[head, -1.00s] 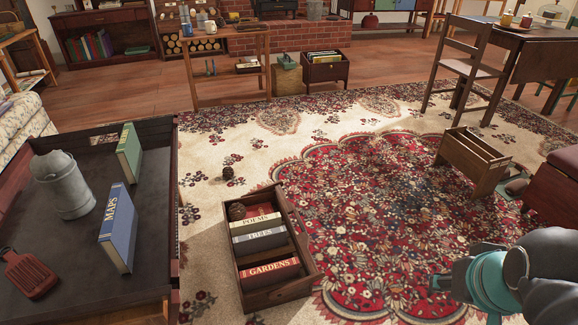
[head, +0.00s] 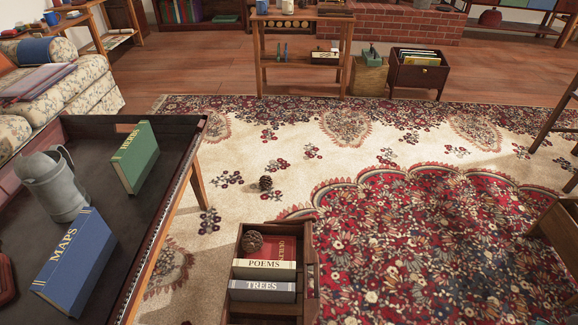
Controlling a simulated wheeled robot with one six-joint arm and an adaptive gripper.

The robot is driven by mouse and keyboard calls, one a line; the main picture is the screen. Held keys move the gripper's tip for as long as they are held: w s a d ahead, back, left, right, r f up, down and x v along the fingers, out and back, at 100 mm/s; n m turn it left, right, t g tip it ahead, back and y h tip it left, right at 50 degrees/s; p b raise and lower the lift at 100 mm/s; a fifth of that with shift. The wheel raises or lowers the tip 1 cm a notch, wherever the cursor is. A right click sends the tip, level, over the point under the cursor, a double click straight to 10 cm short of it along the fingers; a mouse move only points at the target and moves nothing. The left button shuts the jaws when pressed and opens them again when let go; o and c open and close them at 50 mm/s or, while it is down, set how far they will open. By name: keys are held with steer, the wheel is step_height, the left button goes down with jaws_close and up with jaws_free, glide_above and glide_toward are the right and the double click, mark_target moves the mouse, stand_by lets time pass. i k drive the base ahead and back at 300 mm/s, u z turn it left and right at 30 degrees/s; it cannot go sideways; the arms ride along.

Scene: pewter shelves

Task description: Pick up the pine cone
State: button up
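In the head view a small brown pine cone (head: 265,183) lies on the cream part of the rug, just beyond the wooden book crate. A second brown cone-like thing (head: 252,241) sits inside the crate (head: 309,262), at its far left corner beside a red book. My gripper is out of the frame, so its state and its place relative to the pine cone do not show.
The crate also holds books marked POEMS (head: 264,269) and TREES (head: 262,291). A dark tray table (head: 118,235) with a metal jug (head: 55,185) and upright books stands at left. A low wooden shelf (head: 304,66) stands farther back. The rug around the pine cone is clear.

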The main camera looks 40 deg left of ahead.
mark_target(266, 181)
steer(key=i, duration=2.25)
steer(key=u, duration=2)
steer(key=i, duration=1.55)
steer(key=u, duration=1.15)
